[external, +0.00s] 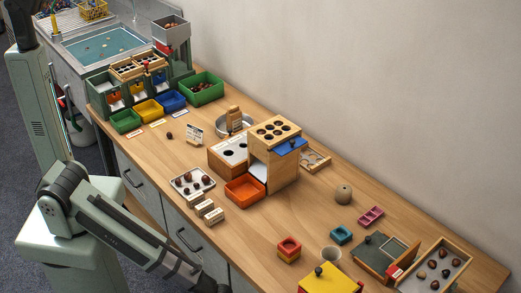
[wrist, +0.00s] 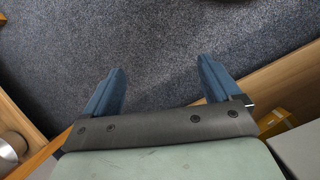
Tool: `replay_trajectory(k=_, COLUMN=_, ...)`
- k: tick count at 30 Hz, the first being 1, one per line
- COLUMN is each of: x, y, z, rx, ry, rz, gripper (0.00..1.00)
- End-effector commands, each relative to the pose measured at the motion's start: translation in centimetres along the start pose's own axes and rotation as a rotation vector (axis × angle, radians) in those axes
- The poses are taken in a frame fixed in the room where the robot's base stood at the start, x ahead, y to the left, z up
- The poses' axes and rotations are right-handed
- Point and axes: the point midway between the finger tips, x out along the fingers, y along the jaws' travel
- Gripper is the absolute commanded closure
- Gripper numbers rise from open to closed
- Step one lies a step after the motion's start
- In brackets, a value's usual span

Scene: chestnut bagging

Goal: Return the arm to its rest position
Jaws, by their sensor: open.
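My gripper (wrist: 161,92) shows in the wrist view with its two blue fingers spread wide apart and nothing between them. It points down over grey carpet (wrist: 160,40), with wooden edges on both sides. In the external view my arm reaches from its pale green base toward the lower right, low along the front of the bench. The gripper itself is outside that view, past the bottom edge.
The wooden bench (external: 340,222) carries an orange tray (external: 245,189), a wooden box with round holes (external: 275,160), a tray of chestnuts (external: 192,181) and coloured bins (external: 203,88). A yellow box (external: 330,281) and a crate of chestnuts (external: 435,262) stand at the near right.

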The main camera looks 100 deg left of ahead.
Motion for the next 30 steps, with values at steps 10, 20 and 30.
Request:
replay_trajectory(k=10, x=4.4, y=-12.7, z=9.5, rx=0.191, ry=-0.150, rz=-0.182, gripper=0.09)
replay_trajectory(k=20, x=5.5, y=-17.0, z=13.7, rx=0.285, ry=-0.230, rz=-0.242, gripper=0.09)
replay_trajectory(k=30, x=5.5, y=-17.0, z=13.7, rx=0.285, ry=-0.230, rz=-0.242, gripper=0.09)
